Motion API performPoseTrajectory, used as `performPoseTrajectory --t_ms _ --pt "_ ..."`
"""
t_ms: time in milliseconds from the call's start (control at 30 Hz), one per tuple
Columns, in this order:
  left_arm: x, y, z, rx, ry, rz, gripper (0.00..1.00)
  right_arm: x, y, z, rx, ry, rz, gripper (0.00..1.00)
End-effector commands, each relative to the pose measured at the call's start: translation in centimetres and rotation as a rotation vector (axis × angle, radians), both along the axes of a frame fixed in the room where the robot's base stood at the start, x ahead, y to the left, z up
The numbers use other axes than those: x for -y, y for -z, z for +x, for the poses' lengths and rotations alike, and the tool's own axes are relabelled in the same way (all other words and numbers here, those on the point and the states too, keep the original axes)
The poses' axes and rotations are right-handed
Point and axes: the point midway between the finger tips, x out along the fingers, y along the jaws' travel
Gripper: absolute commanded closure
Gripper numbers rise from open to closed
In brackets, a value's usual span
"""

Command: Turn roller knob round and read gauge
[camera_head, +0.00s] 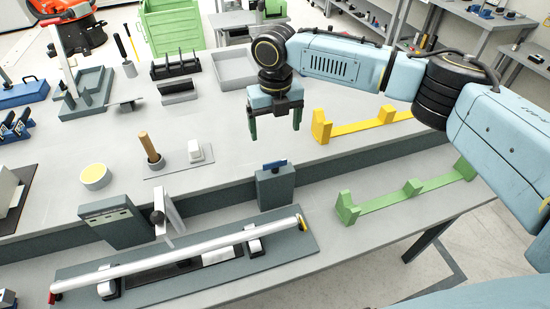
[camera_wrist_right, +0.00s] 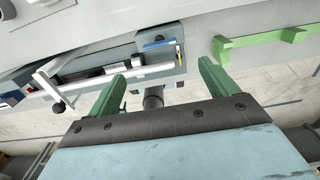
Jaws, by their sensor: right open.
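My right gripper (camera_head: 275,120) is open and empty, pointing down above the bench in the head view. Its green fingers also show in the right wrist view (camera_wrist_right: 162,76). Below it stands a dark grey block (camera_head: 275,188) with a blue top. A long rig with a silver bar (camera_head: 190,255) lies along the near edge. At its left stands a grey unit with a small panel (camera_head: 109,221), possibly the gauge; I cannot read it. A dark round part (camera_wrist_right: 153,97) shows between the fingers in the wrist view; I cannot tell whether it is the roller knob. My left gripper is not in view.
A yellow bracket (camera_head: 365,127) and a green bracket (camera_head: 405,192) lie at the right, under my right arm. A yellow-topped cup (camera_head: 95,177) and a wooden-handled tool (camera_head: 150,147) stand at the left. A grey tray (camera_head: 237,68) is at the back.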

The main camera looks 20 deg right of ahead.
Motion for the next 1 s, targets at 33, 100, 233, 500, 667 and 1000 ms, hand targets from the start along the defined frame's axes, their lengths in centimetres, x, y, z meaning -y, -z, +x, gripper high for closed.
performPoseTrajectory --t_ms 33,100,233,500,667,1000 --pt "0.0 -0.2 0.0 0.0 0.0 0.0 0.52 0.0 0.9 -0.1 -0.004 0.0 -0.001 0.15" --pt "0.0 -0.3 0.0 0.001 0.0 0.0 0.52 0.0 2.2 -0.1 -0.004 0.0 -0.001 0.15" --pt "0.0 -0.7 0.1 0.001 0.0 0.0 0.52 0.0 5.1 -0.1 -0.004 0.001 -0.002 0.15" --pt "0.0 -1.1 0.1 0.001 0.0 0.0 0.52 -0.1 10.1 -0.1 -0.002 0.002 -0.001 0.15" --pt "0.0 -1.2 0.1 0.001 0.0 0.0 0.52 -0.1 11.6 0.0 0.0 0.002 0.001 0.15" --pt "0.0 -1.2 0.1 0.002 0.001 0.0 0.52 -0.1 12.1 -0.1 0.001 0.001 0.001 0.15"
